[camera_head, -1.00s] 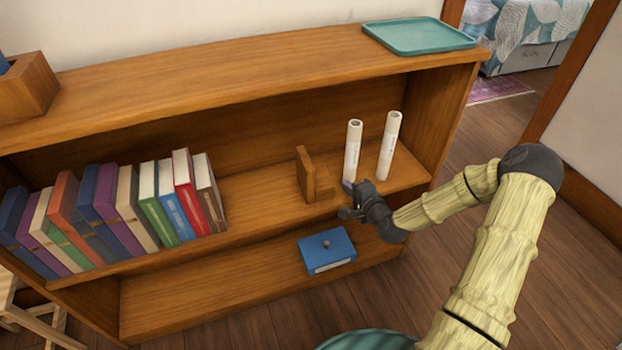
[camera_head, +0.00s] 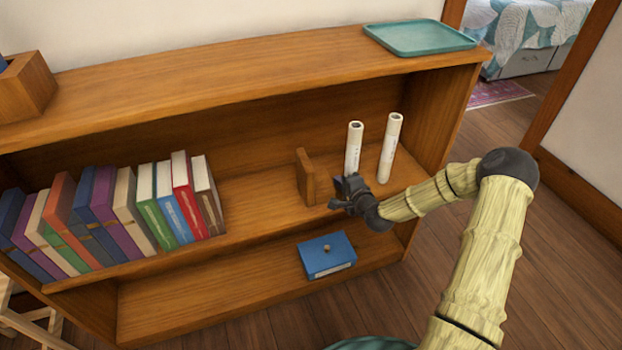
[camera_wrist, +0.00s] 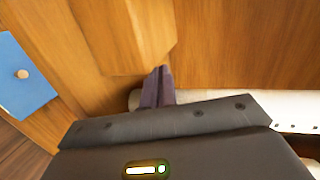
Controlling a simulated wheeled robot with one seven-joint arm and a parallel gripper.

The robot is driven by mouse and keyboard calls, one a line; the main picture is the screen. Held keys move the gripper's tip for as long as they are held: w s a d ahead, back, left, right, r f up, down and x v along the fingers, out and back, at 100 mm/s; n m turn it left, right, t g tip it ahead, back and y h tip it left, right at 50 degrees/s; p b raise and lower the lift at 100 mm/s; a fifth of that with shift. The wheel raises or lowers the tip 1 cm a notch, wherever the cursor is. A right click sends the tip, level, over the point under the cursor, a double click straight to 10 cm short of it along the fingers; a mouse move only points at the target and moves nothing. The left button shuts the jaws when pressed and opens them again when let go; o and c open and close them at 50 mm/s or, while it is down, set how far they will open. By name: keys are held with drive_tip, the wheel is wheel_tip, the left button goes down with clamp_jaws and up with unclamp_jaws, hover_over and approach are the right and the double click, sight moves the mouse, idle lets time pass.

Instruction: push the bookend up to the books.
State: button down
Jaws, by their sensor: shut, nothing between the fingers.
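The wooden bookend (camera_head: 306,176) stands upright on the middle shelf, to the right of the books and apart from them. The row of books (camera_head: 120,215) fills the left part of that shelf, leaning slightly, with a brown book (camera_head: 207,195) at its right end. My gripper (camera_head: 338,192) is shut and empty, just right of the bookend and in front of the white tubes. In the wrist view my shut fingertips (camera_wrist: 158,84) are close to the bookend's wood (camera_wrist: 125,35). I cannot tell whether they touch it.
Two white tubes (camera_head: 390,148) stand right of the bookend, one close behind my gripper. The shelf (camera_head: 255,190) is clear between books and bookend. A blue box (camera_head: 327,256) sits on the lower shelf. A teal tray (camera_head: 418,37) lies on top.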

drive_tip(key=shift+s+a+p, duration=0.4)
drive_tip(key=shift+s+a, duration=0.9)
drive_tip(key=shift+a, duration=2.65)
drive_tip(key=shift+s+a+p, duration=0.4)
drive_tip(key=shift+s+a, duration=0.85)
drive_tip(key=shift+a, duration=2.65)
drive_tip(key=shift+s+a+p, duration=0.4)
drive_tip(key=shift+s+a, duration=0.9)
drive_tip(key=shift+a, duration=2.65)
drive_tip(key=shift+w+d, duration=0.3)
drive_tip(key=shift+d, duration=0.65)
drive_tip(key=shift+w+d, duration=0.3)
drive_tip(key=shift+d, duration=0.65)
